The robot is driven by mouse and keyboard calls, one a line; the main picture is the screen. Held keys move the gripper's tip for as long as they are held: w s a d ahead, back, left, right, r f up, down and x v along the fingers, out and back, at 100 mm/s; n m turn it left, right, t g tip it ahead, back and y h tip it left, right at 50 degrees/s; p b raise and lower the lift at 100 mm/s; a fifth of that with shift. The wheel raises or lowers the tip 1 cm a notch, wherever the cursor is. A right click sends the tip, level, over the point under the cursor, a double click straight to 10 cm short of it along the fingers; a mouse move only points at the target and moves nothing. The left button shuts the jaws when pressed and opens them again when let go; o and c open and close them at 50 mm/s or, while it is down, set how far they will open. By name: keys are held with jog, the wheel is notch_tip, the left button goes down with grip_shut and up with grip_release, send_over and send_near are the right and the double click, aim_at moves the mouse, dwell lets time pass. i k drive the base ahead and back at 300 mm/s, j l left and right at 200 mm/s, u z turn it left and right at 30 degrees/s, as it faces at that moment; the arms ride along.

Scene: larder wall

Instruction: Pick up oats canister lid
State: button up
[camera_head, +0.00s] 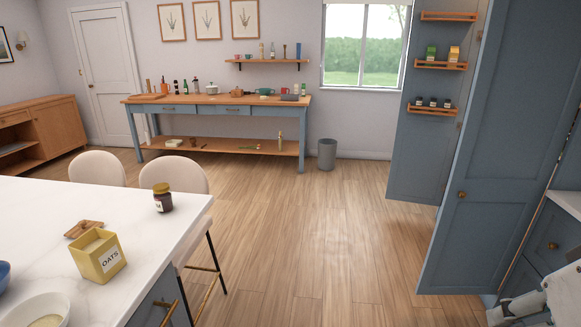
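The oats canister (100,257) is a yellow square tin with a white OATS label, standing on the white island top at the lower left. It is open at the top, with pale contents showing. The oats canister lid (83,229) appears to be the small wooden piece lying on the island just behind the canister, off it. Parts of my white and grey arm show at the lower right edge, far from the lid and canister. I see no gripper fingers there.
A dark jar (162,199) with a yellowish cap stands near the island's (40,205) right edge. A white bowl (38,312) sits at its front. Pale stools stand behind it. The wooden floor (320,230) is clear in the middle. A tall blue door (485,180) stands open at right.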

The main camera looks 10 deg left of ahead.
aim_at(82, 226)
jog(key=i+u, duration=0.25)
jog(key=i, duration=0.45)
jog(key=i+l+u, duration=0.25)
jog(key=i, duration=0.45)
jog(key=i+u, duration=0.25)
jog(key=u, duration=0.2)
jog(key=i+u, duration=0.25)
jog(key=u, duration=0.15)
jog(key=i+l+u, duration=0.15)
jog(key=u, duration=0.3)
jog(key=i+l+u, duration=0.25)
jog(key=u, duration=0.2)
jog(key=i+l+u, duration=0.25)
jog(key=u, duration=0.2)
jog(key=i+l+u, duration=0.3)
jog(key=u, duration=0.15)
jog(key=l, duration=0.1)
